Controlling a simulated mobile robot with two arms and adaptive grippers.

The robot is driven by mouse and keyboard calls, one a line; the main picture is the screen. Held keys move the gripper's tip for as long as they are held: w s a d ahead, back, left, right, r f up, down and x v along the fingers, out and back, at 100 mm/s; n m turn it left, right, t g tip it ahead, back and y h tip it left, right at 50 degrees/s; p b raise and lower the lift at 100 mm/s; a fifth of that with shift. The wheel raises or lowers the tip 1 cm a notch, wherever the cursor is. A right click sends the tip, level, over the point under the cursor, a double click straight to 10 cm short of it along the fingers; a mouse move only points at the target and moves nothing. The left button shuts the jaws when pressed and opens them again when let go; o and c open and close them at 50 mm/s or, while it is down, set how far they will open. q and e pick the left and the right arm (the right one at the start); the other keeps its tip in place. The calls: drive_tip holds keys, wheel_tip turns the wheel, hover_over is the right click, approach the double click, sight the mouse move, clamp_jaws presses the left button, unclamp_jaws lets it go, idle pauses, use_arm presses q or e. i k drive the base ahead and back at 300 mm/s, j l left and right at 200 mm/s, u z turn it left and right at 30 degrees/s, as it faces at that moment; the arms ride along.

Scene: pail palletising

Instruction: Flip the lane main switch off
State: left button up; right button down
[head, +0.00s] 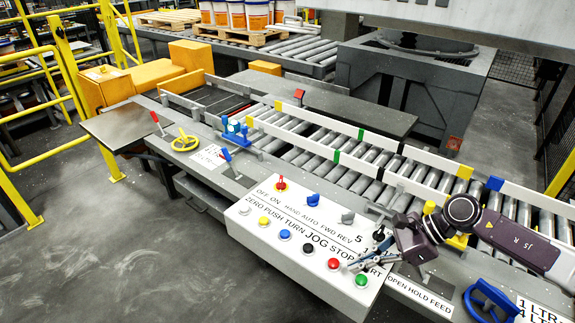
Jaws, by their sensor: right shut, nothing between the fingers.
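The white control panel (300,230) is in the lower middle of the head view. At its upper left is a red switch (281,184) on a yellowish base, with the printed words OFF and ON just below it. Its exact setting is too small to read. My right gripper (352,267) comes in from the right. Its fingers are shut and empty, pointing left over the panel's lower right, near the red and green buttons. Whether they touch the panel cannot be told. The gripper is well to the right of the red switch. My left gripper is not in view.
The panel also has a blue knob (312,199), a grey knob (347,217) and several coloured push buttons. A roller conveyor (345,170) with white rails runs behind it. A yellow handwheel (185,142) and levers stand at left. Open floor (130,240) lies at lower left.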

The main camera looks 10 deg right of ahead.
sight(282, 185)
drive_tip(key=i, duration=1.3)
